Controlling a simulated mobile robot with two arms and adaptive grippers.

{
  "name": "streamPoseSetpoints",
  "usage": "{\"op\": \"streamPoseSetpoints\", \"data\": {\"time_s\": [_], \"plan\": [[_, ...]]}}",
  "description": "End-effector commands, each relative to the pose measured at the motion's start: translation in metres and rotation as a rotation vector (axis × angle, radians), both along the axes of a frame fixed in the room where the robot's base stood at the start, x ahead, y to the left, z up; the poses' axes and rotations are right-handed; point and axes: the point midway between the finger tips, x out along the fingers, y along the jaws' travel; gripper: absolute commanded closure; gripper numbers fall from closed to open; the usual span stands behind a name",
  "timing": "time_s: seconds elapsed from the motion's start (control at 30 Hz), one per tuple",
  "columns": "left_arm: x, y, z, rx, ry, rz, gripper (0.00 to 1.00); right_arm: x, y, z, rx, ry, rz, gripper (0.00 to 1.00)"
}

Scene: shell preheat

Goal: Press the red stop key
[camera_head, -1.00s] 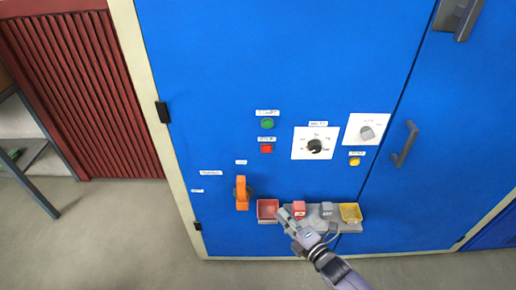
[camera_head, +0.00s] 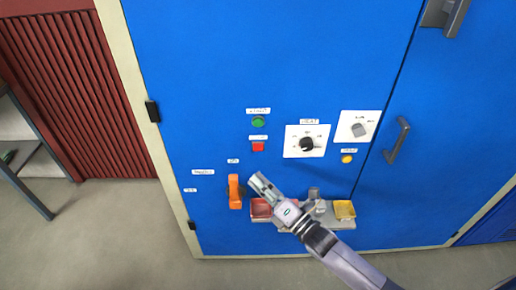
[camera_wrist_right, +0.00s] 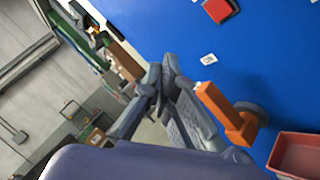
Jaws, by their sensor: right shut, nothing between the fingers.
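In the right wrist view the red key (camera_wrist_right: 219,10) shows at the top edge. My right gripper (camera_head: 256,178) is shut and empty, below the red key in the head view and apart from it. In the right wrist view its closed fingers (camera_wrist_right: 158,76) are left of an orange handle (camera_wrist_right: 222,112). My left gripper is not in view.
The orange handle (camera_head: 235,191) juts out left of my right gripper. A shelf with a red bin (camera_head: 261,208) and a yellow bin (camera_head: 344,209) lies below. A black knob (camera_head: 307,144) and a yellow button (camera_head: 347,159) are to the right. The door above is clear.

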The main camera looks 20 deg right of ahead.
Motion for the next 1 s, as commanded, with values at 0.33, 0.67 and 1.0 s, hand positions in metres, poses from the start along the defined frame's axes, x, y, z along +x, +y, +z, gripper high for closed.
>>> {"op": "streamPoseSetpoints", "data": {"time_s": [0.33, 0.67, 1.0], "plan": [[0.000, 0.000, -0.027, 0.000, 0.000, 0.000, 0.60, 0.045, -0.013, -0.003, -0.002, -0.003, 0.000, 1.00], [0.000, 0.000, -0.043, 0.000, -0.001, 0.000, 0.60, 0.076, -0.022, -0.001, 0.000, -0.001, -0.001, 1.00], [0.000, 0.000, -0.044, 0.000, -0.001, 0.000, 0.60, 0.080, -0.023, 0.000, 0.001, 0.001, -0.001, 1.00]]}}
